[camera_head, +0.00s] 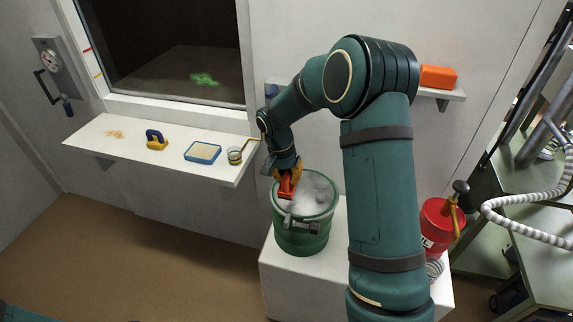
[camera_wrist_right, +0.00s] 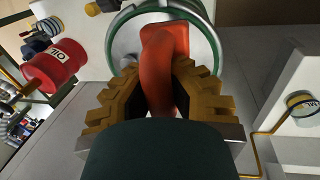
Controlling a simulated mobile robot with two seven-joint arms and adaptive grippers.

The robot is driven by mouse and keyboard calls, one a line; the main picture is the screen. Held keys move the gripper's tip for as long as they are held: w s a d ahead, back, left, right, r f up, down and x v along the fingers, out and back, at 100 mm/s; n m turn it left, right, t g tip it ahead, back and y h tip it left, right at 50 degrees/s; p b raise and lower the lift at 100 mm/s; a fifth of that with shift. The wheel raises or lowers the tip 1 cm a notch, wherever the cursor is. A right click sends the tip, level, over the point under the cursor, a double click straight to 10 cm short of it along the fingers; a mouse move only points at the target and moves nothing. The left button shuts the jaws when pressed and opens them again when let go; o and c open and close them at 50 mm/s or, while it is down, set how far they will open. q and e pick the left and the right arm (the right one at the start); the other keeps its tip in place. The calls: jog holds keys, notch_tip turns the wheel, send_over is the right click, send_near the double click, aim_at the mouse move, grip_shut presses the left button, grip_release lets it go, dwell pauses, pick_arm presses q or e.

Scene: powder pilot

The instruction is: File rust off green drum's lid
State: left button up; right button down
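The green drum (camera_head: 302,240) stands on a white block, with a pale grey lid (camera_head: 318,190) inside its rim. Its green rim also shows at the top of the right wrist view (camera_wrist_right: 213,35). My right gripper (camera_head: 289,178) is over the left part of the lid, its yellow fingers closed around a red-orange tool (camera_head: 285,188). In the right wrist view the tool (camera_wrist_right: 160,65) sits between both fingers and reaches over the lid. Whether it touches the lid, and any rust under it, I cannot tell. My left gripper is out of view.
A white shelf (camera_head: 120,152) holds a yellow-and-blue tool (camera_head: 156,139), a blue-edged tray (camera_head: 203,151) and a small jar (camera_head: 235,155). A red oil can (camera_head: 436,225) stands right of my arm. An orange box (camera_head: 438,76) sits on the back shelf.

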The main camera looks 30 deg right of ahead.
aim_at(289, 170)
notch_tip(289, 170, up, 3)
jog(key=shift+w+f+p, duration=0.1)
jog(key=shift+f+p, duration=0.05)
jog(key=shift+p, duration=0.6)
jog(key=shift+r+p, duration=0.35)
jog(key=shift+r, duration=0.25)
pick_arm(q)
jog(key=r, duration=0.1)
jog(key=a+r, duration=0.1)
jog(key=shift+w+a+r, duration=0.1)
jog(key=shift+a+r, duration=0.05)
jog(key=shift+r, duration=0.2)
